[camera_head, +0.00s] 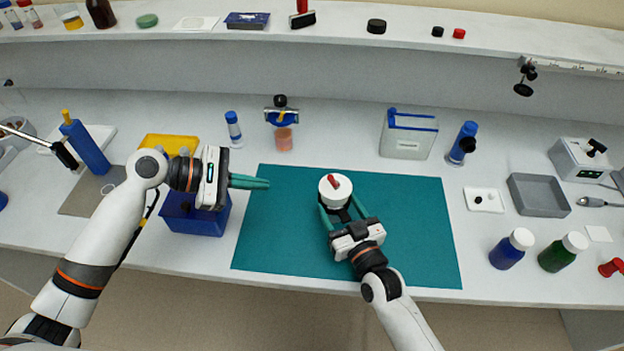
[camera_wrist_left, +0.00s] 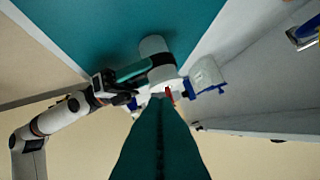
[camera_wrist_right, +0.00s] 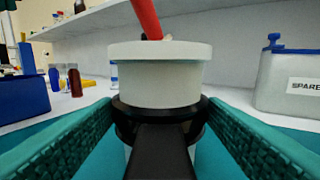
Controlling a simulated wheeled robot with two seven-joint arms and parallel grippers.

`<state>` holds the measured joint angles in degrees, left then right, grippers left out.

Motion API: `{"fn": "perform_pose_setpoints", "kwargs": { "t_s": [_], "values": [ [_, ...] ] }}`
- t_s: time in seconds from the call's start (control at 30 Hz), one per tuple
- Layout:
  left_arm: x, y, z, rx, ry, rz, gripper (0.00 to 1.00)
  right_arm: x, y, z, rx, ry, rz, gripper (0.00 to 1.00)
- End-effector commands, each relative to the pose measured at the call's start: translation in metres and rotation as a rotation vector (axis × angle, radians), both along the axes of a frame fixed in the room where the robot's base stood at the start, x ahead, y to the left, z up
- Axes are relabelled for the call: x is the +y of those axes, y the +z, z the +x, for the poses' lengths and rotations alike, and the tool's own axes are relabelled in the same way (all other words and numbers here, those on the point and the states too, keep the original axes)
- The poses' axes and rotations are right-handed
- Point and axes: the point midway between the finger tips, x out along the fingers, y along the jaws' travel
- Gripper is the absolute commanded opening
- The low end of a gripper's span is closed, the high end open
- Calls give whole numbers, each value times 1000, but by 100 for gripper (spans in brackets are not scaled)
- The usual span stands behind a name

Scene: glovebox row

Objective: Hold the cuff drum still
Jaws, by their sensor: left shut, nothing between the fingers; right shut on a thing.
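The cuff drum (camera_head: 334,194) is a white round drum upright on the teal mat (camera_head: 285,240), with a red piece (camera_head: 334,181) on its top. In the right wrist view the drum (camera_wrist_right: 160,85) has a wide pale rim and a black band around its lower part. My right gripper (camera_head: 342,207) is shut on the drum, one teal finger along each side. My left gripper (camera_head: 268,183) is shut and empty above the mat, apart from the drum, to its left. The drum (camera_wrist_left: 155,50) also shows beyond the left fingers in the left wrist view. The drum's underside is hidden.
A blue bin (camera_head: 195,218) stands below my left gripper. A white blue-lidded container (camera_head: 408,136) is behind the mat. A grey tray (camera_head: 538,195) and blue (camera_head: 508,252) and green (camera_head: 560,254) bottles stand at right. The mat's right side is mostly clear.

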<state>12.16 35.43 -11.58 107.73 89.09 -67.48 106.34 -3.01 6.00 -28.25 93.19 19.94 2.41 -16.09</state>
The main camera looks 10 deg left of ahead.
Motion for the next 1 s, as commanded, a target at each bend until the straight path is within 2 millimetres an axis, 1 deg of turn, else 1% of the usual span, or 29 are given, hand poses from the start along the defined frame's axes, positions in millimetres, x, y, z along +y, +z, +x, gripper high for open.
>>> {"fn": "perform_pose_setpoints", "kwargs": {
  "t_s": [0.03,0.1,0.2,0.63,0.77,0.87,1.0],
  "values": [
    [5,-2,0,67,42,-35,0,0,-1,0,1,1,0,39],
    [10,-4,0,141,89,-78,0,0,-1,0,1,1,0,39],
    [14,-4,0,204,127,-114,0,0,-1,0,1,1,0,39],
    [13,-5,1,225,139,-126,0,0,-1,0,1,1,0,39],
    [3,-9,4,224,139,-128,0,0,-1,0,1,1,0,39],
    [-12,-15,9,224,138,-129,0,0,-1,0,1,1,0,39],
    [-39,-27,19,225,138,-129,0,0,0,0,1,1,0,39]
  ]
}}
